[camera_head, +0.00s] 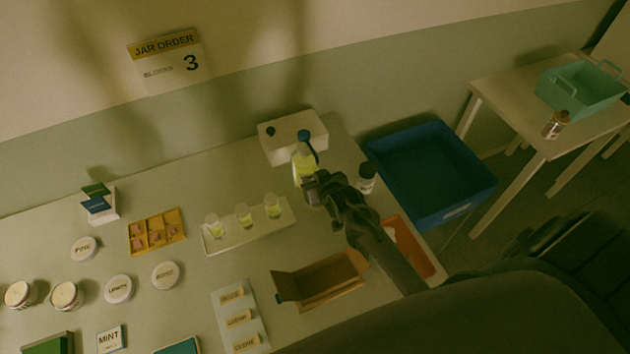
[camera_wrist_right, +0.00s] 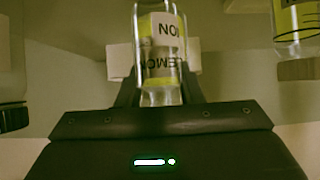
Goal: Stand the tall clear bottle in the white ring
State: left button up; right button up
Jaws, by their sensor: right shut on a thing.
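The tall clear bottle (camera_wrist_right: 160,70), with a white and yellow label reading LEMON, is between the fingers of my right gripper in the right wrist view. My right gripper (camera_head: 313,188) is shut on it over the back right of the table. In the head view the gripper mostly hides the held bottle. A yellow bottle with a dark blue top (camera_head: 304,166) is just beyond the gripper. I cannot make out the white ring for certain; a pale band (camera_wrist_right: 115,62) shows behind the held bottle in the wrist view. My left gripper is not in view.
A tray (camera_head: 222,246) with three yellow vials stands left of the gripper. A white box (camera_head: 280,148) is behind, a dark-capped bottle (camera_head: 367,178) to the right. An open cardboard box (camera_head: 320,285) and orange bin (camera_head: 424,262) are in front. A blue crate (camera_head: 420,170) stands beyond the table's right edge.

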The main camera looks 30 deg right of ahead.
jog(key=shift+f, duration=1.1)
jog(key=shift+f, duration=0.15)
jog(key=o, duration=1.1)
